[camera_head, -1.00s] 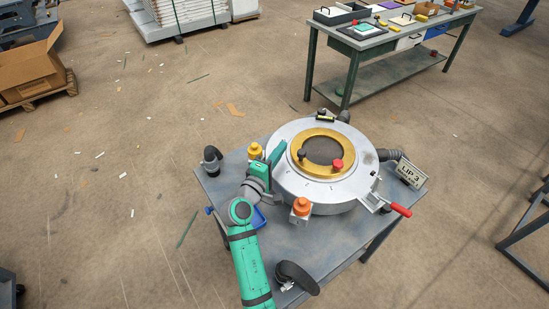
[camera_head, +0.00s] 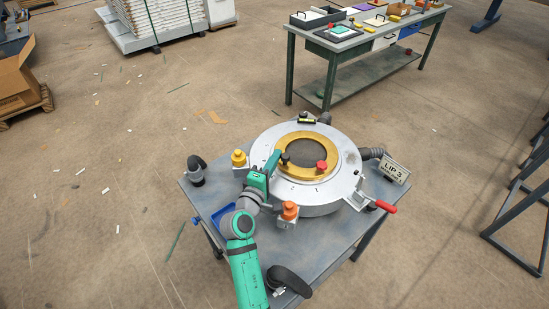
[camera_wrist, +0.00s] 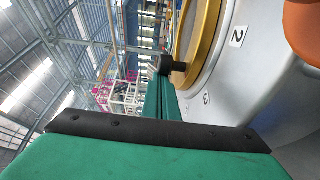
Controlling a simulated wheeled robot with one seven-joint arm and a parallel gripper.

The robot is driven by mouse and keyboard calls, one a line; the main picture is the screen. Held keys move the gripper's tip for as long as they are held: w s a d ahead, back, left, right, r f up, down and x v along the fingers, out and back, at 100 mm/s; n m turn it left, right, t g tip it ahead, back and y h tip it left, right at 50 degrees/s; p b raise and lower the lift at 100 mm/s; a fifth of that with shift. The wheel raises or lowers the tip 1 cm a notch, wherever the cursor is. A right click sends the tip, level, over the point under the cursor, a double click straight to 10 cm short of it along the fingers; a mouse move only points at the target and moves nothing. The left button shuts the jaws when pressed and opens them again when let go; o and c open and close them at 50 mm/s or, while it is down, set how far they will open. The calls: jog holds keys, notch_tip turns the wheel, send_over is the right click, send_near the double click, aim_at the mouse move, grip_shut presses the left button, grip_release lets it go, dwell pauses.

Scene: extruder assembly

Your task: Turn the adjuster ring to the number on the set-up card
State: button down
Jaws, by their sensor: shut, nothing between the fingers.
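The brass adjuster ring (camera_head: 322,175) sits on top of the round silver extruder head (camera_head: 340,185). It carries a red knob (camera_head: 321,166) and a dark knob (camera_head: 285,158). In the wrist view the ring (camera_wrist: 205,40) stands at upper right, with the numbers 2 and 3 on the silver face beside it. My gripper (camera_head: 275,160) is shut and empty. Its green fingers (camera_wrist: 166,95) reach close to the dark knob (camera_wrist: 170,65); I cannot tell whether they touch. The set-up card (camera_head: 394,169) reads "LIP 3" and stands at the table's right side.
An orange-capped block (camera_head: 289,211) and a yellow-capped block (camera_head: 239,158) stand beside the head, close to my arm. A red-handled lever (camera_head: 380,206) sticks out at right. A blue tray (camera_head: 222,214) lies on the table's left. A workbench (camera_head: 370,45) stands behind.

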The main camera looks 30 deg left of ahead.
jog(key=shift+s+d, duration=0.2)
jog(key=shift+d, duration=0.5)
